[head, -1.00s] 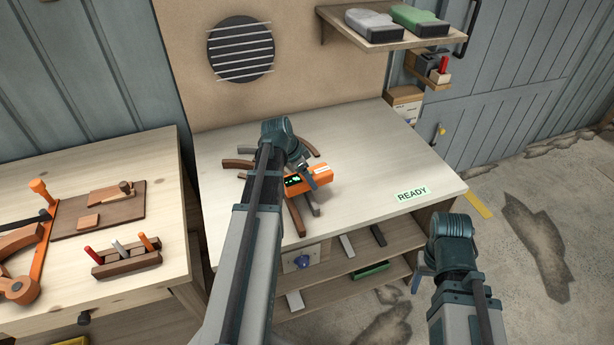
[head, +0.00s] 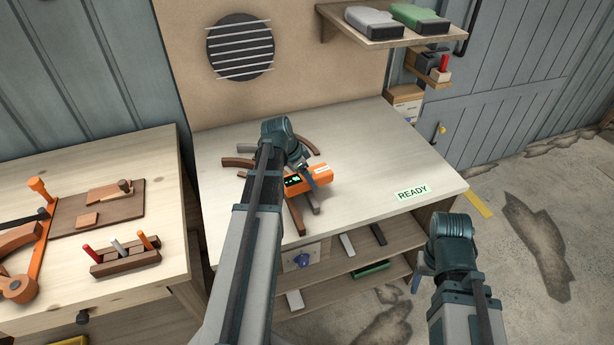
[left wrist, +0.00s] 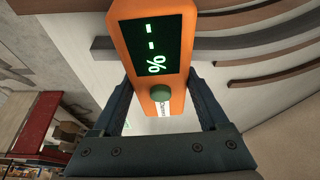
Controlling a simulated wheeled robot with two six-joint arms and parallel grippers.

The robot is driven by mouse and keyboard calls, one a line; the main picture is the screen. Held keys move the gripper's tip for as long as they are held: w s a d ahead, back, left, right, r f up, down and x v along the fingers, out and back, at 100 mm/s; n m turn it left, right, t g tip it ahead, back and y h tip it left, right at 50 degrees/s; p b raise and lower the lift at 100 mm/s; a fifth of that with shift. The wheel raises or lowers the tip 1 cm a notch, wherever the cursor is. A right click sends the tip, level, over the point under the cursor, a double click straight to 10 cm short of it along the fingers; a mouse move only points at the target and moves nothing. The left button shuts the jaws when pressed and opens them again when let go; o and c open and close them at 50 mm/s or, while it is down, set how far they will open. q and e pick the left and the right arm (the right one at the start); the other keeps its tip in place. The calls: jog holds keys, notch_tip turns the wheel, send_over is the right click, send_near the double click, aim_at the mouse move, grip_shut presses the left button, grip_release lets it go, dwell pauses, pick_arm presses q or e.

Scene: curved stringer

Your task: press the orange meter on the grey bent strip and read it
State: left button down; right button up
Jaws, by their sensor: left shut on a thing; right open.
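The orange meter (head: 318,179) is over the bent strips on the pale bench. My left gripper (head: 309,173) is shut on its sides. In the left wrist view the meter (left wrist: 118,40) sits between both fingers, its dark screen showing green dashes and a percent sign, with a round green button below. The grey bent strip (left wrist: 230,43) passes behind the meter there; its end (head: 311,203) shows below the meter in the head view. Whether the meter touches the strip I cannot tell. My right gripper (head: 418,281) is open and empty, low at the bench's right front, partly hidden by its arm.
Brown bent strips (head: 238,162) lie around the grey one. A READY label (head: 412,193) lies at the bench's right; the bench top between is clear. A side table (head: 160,190) with tools stands left. A shelf (head: 375,37) with grey and green items hangs above.

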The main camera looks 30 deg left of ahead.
pick_arm(q)
jog(key=shift+f+b, duration=0.45)
jog(key=shift+f, duration=0.05)
dwell(1.2)
jog(key=shift+r, duration=0.1)
notch_tip(320, 180, up, 7)
jog(key=p, duration=0.7)
dwell(0.3)
dwell(1.0)
